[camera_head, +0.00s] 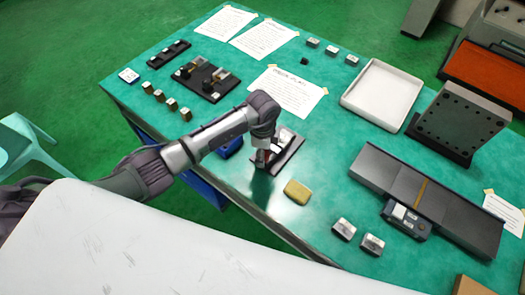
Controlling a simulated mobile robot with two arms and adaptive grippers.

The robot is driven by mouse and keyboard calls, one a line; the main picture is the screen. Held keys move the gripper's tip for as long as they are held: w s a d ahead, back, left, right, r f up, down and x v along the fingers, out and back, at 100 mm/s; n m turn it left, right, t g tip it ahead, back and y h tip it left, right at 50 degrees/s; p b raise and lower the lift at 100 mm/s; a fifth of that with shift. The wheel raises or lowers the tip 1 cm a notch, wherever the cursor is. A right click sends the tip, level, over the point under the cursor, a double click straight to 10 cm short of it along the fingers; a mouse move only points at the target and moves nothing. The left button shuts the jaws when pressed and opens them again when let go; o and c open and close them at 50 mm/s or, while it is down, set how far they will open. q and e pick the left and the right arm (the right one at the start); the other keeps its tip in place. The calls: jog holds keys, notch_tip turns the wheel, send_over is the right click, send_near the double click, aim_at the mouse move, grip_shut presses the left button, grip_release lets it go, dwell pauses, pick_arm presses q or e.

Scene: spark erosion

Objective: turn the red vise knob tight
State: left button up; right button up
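My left arm reaches in from the left over the table. Its gripper (261,162) points down at the near left side of a small vise on a dark base plate (290,154). The vise's metal body (285,138) shows just right of the gripper. A small reddish spot shows beside the fingers, but the knob is mostly hidden and too small to make out. I cannot tell whether the fingers touch it, or whether they are open or shut. My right gripper is out of view.
A yellow sponge-like block (297,192) lies near the vise, with two metal blocks (344,229) farther right. A white tray (382,93), a dark angle plate (458,122) and a long grey plate (430,198) stand right. A fixture (206,79) stands behind the arm. The green tabletop (325,165) is clear between.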

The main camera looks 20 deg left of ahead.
pick_arm(q)
jog(key=c, duration=1)
